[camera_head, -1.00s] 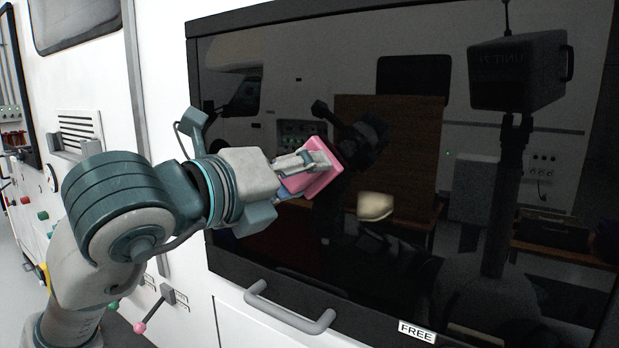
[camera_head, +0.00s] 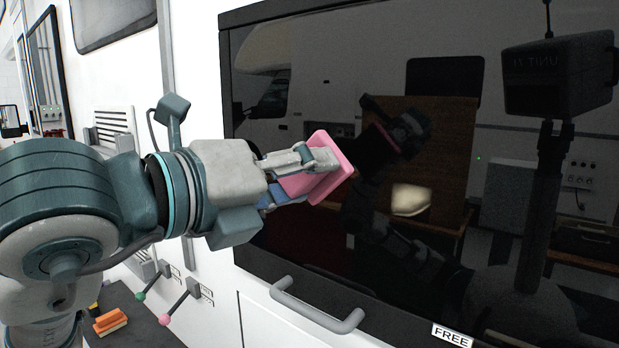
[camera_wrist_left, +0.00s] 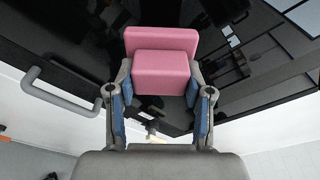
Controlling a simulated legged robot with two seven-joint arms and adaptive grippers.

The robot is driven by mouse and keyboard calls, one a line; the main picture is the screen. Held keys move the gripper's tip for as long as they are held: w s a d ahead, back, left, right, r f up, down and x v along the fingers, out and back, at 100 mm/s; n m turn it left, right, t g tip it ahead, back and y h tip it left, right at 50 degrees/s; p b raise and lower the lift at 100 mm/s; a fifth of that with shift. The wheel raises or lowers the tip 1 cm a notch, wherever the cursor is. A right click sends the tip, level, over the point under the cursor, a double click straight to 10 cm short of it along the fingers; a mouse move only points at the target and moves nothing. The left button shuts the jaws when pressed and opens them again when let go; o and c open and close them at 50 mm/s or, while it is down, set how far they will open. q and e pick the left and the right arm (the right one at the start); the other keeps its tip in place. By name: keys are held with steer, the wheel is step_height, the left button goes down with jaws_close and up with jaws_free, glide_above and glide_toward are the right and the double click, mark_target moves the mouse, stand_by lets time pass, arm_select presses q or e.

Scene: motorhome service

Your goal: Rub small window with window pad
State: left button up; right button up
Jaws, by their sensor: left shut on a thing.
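My left gripper (camera_head: 300,172) is shut on a pink window pad (camera_head: 330,169). The pad has a block-shaped grip and a wider flat plate, and its plate faces the dark glass. In the left wrist view the pad (camera_wrist_left: 162,72) sits between the two blue-lined fingers (camera_wrist_left: 160,105). The dark window (camera_head: 480,120) is a large black glossy panel in a black frame on the white vehicle wall. The pad is in front of its left part; I cannot tell whether it touches the glass. My right gripper is not in view, apart from dim reflections.
A grey handle (camera_head: 318,308) sticks out below the window, beside a FREE label (camera_head: 453,335). Levers with green and pink knobs (camera_head: 165,320) are at lower left. An orange brush-like block (camera_head: 110,322) lies on a dark surface there. A second window (camera_head: 112,20) is at upper left.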

arm_select(q)
steer(key=shift+b+v, duration=0.3)
steer(key=shift+v, duration=0.6)
steer(key=shift+s+a+f, duration=0.1)
steer(key=shift+s+a, duration=0.15)
steer(key=shift+s, duration=0.35)
steer(key=shift+w, duration=0.1)
